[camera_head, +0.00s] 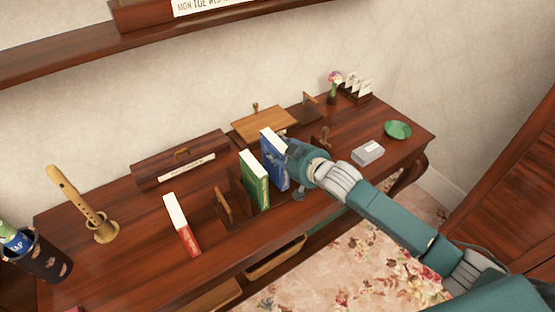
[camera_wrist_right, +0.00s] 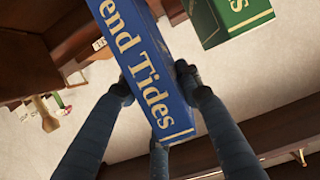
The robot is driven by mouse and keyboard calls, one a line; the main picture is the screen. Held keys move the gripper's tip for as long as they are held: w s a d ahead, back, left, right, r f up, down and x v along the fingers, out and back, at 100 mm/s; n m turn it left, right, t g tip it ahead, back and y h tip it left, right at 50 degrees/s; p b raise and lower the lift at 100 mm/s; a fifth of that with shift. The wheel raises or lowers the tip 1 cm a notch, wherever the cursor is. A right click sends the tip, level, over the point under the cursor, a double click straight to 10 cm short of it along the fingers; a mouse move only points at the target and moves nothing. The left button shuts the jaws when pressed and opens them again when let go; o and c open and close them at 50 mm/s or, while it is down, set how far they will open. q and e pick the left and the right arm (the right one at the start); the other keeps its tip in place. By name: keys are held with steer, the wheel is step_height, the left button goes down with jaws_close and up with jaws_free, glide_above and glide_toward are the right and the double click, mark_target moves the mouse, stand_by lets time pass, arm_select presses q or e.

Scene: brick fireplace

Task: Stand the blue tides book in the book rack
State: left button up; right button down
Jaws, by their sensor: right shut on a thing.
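The blue tides book (camera_head: 272,160) stands roughly upright just right of the green book (camera_head: 255,180) on the desk. In the right wrist view the blue book (camera_wrist_right: 145,65) fills the middle, with "Tides" on its spine. My right gripper (camera_head: 293,160) is shut on it from the right; its fingers (camera_wrist_right: 158,88) lie on both sides of the book. The book rack (camera_head: 223,207) shows as wooden pieces around the green book. Whether the blue book's bottom rests in the rack is hidden. The green book also shows in the wrist view (camera_wrist_right: 230,15). My left gripper is not in view.
A red book (camera_head: 181,225) stands left of the rack. A recorder on a stand (camera_head: 85,205) and a dark bin (camera_head: 38,257) are farther left. A wooden box (camera_head: 180,158) lies behind. A grey-white box (camera_head: 367,152) and a green dish (camera_head: 397,130) sit at right.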

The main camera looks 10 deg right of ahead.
steer(key=shift+f, duration=0.6)
step_height(320, 180, down, 4)
steer(key=shift+r, duration=0.1)
steer(key=c, duration=1.2)
jaws_free()
steer(key=shift+s, duration=0.1)
steer(key=b+v, duration=0.1)
steer(key=v, duration=1.1)
